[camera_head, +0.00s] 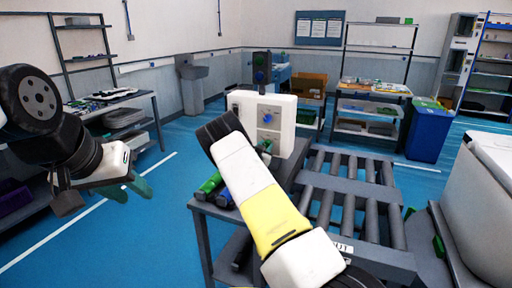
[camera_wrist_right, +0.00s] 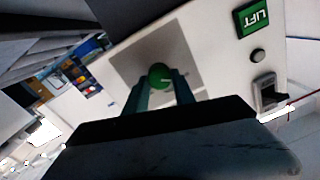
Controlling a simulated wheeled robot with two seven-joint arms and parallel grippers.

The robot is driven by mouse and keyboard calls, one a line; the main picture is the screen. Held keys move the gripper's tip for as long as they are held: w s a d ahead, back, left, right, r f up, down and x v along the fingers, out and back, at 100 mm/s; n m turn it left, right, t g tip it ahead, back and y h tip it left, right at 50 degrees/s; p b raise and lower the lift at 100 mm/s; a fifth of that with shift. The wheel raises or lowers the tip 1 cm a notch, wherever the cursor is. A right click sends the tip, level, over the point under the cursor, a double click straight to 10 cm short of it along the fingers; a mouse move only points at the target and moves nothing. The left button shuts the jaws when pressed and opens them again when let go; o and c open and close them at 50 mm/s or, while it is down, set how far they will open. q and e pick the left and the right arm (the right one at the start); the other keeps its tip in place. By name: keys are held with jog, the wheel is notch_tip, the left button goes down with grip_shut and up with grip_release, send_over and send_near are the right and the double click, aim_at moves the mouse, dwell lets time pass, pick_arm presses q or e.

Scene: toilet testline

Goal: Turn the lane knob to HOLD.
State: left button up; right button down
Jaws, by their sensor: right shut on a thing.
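In the right wrist view a round green knob (camera_wrist_right: 159,77) with a small pale mark sits on a grey plate (camera_wrist_right: 190,62) on the box's white face. My right gripper (camera_wrist_right: 160,88) is shut on this knob, one teal finger on each side. In the head view my right gripper (camera_head: 264,150) is at the lower part of the box face, and the arm hides part of it. My left gripper (camera_head: 128,190) is open and empty, far to the left, above the floor.
A green LIFT label (camera_wrist_right: 255,17), a grey round button (camera_wrist_right: 258,55) and a grey switch (camera_wrist_right: 267,94) are near the knob. The roller conveyor (camera_head: 350,200) lies right of the box. A blue bin (camera_head: 428,130) stands behind it.

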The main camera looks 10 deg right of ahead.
jog(key=m, duration=0.5)
jog(key=shift+d+f+m, duration=0.1)
jog(key=shift+m, duration=0.2)
jog(key=m, duration=0.5)
jog(key=shift+f+m, duration=0.1)
jog(key=shift+m, duration=0.2)
jog(key=m, duration=0.5)
jog(key=shift+f+m+h, duration=0.15)
jog(key=shift+m+h, duration=0.15)
jog(key=m, duration=0.5)
jog(key=shift+f+m, duration=0.1)
jog(key=shift+m, duration=0.2)
jog(key=c, duration=1)
grip_release()
jog(key=shift+c, duration=0.2)
